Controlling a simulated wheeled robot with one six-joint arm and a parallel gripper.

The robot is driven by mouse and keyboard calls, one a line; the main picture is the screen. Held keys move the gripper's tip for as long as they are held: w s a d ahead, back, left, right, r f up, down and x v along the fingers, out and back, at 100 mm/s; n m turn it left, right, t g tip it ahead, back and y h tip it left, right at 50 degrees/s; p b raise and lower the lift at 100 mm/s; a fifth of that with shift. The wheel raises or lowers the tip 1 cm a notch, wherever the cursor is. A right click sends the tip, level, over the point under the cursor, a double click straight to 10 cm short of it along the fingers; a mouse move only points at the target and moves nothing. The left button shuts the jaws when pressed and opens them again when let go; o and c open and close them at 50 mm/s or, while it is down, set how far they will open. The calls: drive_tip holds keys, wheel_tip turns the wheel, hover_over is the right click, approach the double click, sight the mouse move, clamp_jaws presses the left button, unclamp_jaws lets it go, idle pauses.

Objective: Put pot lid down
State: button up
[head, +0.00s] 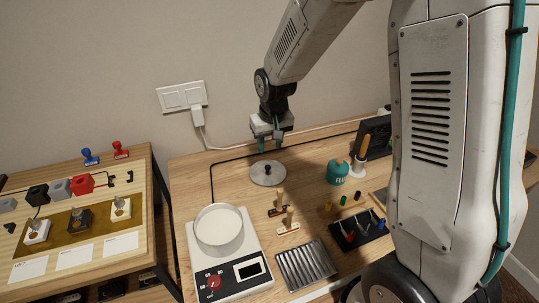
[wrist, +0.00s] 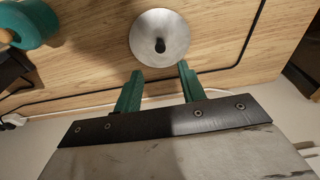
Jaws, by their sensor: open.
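The pot lid (head: 267,173) is a round silver disc with a dark knob, lying flat on the wooden table behind the pot. It also shows in the wrist view (wrist: 174,30), ahead of my fingertips. My gripper (head: 269,145) is open, with green fingers pointing down above and just behind the lid. In the wrist view my gripper (wrist: 161,75) has nothing between its fingers, and the knob lies beyond them.
A teal container (head: 338,172) stands right of the lid. Two wooden-handled tools (head: 289,222), a ribbed metal tray (head: 306,265) and a dark tool holder (head: 357,232) lie nearer the front. A black cable runs along the table's back. A second table (head: 139,182) stands left.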

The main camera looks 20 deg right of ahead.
drive_tip(key=s+d+r, duration=0.2)
drive_tip(key=s+r, duration=1.3)
drive_tip(key=s+d+r, duration=0.1)
drive_tip(key=s+r, duration=0.3)
drive_tip(key=s, duration=1.2)
drive_tip(key=shift+s+g, duration=0.2)
drive_tip(key=shift+g, duration=0.1)
drive_tip(key=shift+d+r, duration=0.1)
drive_tip(key=shift+d, duration=0.05)
drive_tip(key=shift+c, duration=0.4)
